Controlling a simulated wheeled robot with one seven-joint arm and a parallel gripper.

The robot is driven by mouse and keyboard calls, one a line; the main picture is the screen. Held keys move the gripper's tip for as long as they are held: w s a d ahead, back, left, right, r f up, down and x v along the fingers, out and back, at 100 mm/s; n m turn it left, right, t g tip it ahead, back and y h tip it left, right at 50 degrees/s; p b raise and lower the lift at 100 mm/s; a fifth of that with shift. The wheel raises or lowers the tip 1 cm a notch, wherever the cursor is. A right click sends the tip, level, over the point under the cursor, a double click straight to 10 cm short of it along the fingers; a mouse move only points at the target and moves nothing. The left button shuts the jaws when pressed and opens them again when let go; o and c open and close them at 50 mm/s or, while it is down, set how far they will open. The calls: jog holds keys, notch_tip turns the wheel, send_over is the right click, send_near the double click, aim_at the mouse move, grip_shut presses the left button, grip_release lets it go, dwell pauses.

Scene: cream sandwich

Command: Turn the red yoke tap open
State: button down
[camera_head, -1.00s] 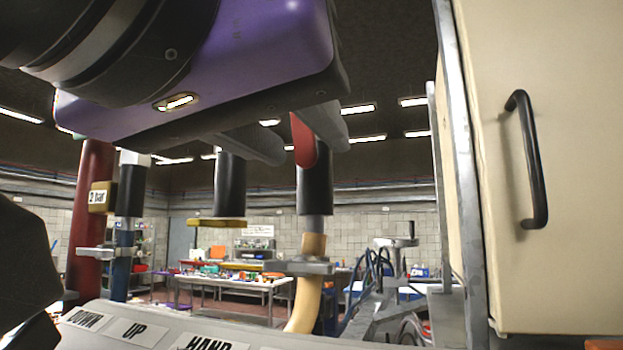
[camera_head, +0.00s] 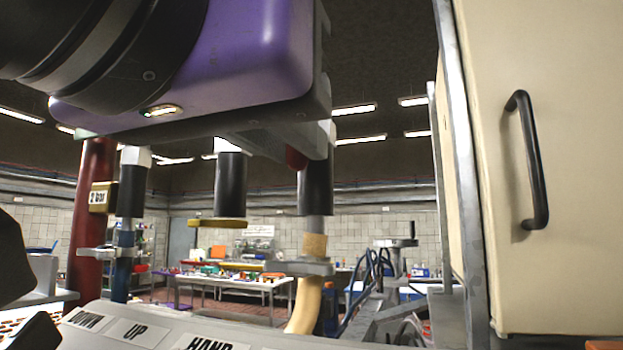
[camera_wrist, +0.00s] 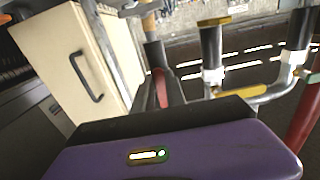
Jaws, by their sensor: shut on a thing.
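The red yoke tap handle (camera_head: 296,158) sits by the upper part of a black pipe (camera_head: 315,190) in the head view. Only a small red piece shows there, since my gripper hides the rest. In the wrist view the red handle (camera_wrist: 160,88) shows as a narrow strip between my fingers. My gripper (camera_wrist: 162,92), with its purple body, is shut on the red handle. In the head view my gripper (camera_head: 298,146) reaches the pipe's top from the upper left.
A second black pipe with a yellow handle (camera_head: 217,223) hangs to the left. A red pipe (camera_head: 92,200) with a 2 bar tag stands farther left. A cream cabinet (camera_head: 580,180) with a black handle fills the right. A labelled panel (camera_head: 170,328) lies below.

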jog(key=shift+a, duration=0.1)
jog(key=c, duration=1.4)
grip_release()
jog(key=shift+o, duration=0.2)
jog(key=shift+s, duration=0.1)
jog(key=b+v, duration=0.2)
jog(key=v, duration=0.5)
jog(key=shift+s+a, duration=0.15)
jog(key=shift+s, duration=0.15)
